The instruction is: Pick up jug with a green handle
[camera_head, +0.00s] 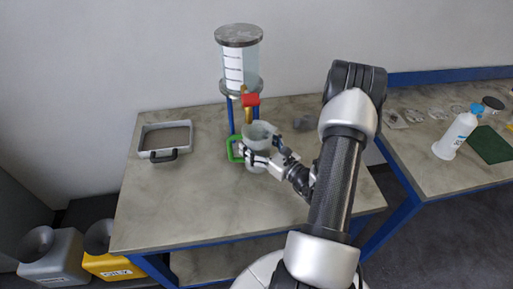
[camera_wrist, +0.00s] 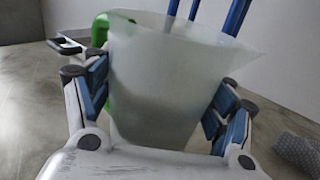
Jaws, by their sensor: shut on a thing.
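The jug (camera_head: 260,133) is a translucent whitish vessel with a green handle (camera_head: 234,149) on its left side. It is at the table's middle, in front of the flanged vessel's stand. In the wrist view the jug (camera_wrist: 165,85) fills the middle, upright, with its green handle at the upper left and its spout to the right. My gripper (camera_head: 263,158) is around the jug's body from the right, and in the wrist view the two blue-padded fingers (camera_wrist: 155,100) are on either side of it. The jug's base is partly hidden by the gripper.
A flanged glass vessel (camera_head: 240,60) with a red-handled valve (camera_head: 251,100) stands on blue posts close behind the jug. A grey tray (camera_head: 165,138) lies at the left. A side table holds a white bottle (camera_head: 456,134) and a green mat (camera_head: 488,145). The table front is clear.

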